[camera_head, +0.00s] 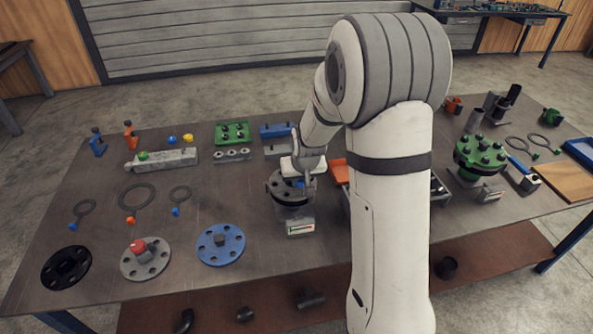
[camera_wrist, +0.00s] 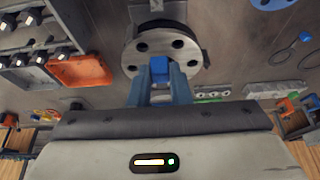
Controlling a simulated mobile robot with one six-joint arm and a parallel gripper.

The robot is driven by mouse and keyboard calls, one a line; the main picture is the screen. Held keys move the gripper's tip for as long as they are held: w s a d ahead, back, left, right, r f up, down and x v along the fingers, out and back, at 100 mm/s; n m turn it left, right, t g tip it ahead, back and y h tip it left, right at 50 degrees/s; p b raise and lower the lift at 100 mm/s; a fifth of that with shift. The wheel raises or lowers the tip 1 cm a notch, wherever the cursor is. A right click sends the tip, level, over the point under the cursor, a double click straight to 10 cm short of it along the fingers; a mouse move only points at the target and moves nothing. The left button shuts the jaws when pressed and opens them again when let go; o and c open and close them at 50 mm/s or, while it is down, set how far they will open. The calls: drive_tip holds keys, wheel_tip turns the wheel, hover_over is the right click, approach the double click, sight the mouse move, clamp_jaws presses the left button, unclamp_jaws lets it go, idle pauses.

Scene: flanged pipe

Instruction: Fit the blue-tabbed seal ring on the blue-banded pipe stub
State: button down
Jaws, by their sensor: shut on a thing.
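My gripper (camera_head: 300,178) is over a grey flange with bolt holes (camera_head: 283,197) on a stand in the middle of the table. In the wrist view my gripper (camera_wrist: 160,80) is shut on a small blue block (camera_wrist: 159,66), which looks like a tab. The block is in front of the grey flange (camera_wrist: 140,47); I cannot tell whether they touch. No ring is clearly visible at the block. Two blue-tabbed rings lie on the table at left, one at far left (camera_head: 86,205) and one nearer the middle (camera_head: 181,192). I cannot make out a blue band on the stub.
An orange-tabbed ring (camera_head: 136,197) lies between the blue-tabbed ones. Black (camera_head: 55,276), grey (camera_head: 152,263) and blue (camera_head: 232,244) discs lie at the front left. An orange tray (camera_wrist: 88,72) is beside the flange. A green flange (camera_head: 480,155) stands at right.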

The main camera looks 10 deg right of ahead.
drive_tip(key=shift+s+f, duration=0.15)
drive_tip(key=shift+f, duration=0.3)
drive_tip(key=shift+f+b, duration=1.15)
drive_tip(key=shift+f, duration=0.8)
drive_tip(key=shift+b, duration=0.45)
drive_tip(key=shift+f+b, duration=0.8)
drive_tip(key=shift+b, duration=0.1)
drive_tip(key=shift+f+b, duration=0.45)
drive_tip(key=shift+b, duration=0.15)
drive_tip(key=c, duration=1.3)
unclamp_jaws()
drive_tip(key=shift+o, duration=0.2)
drive_tip(key=shift+r, duration=0.1)
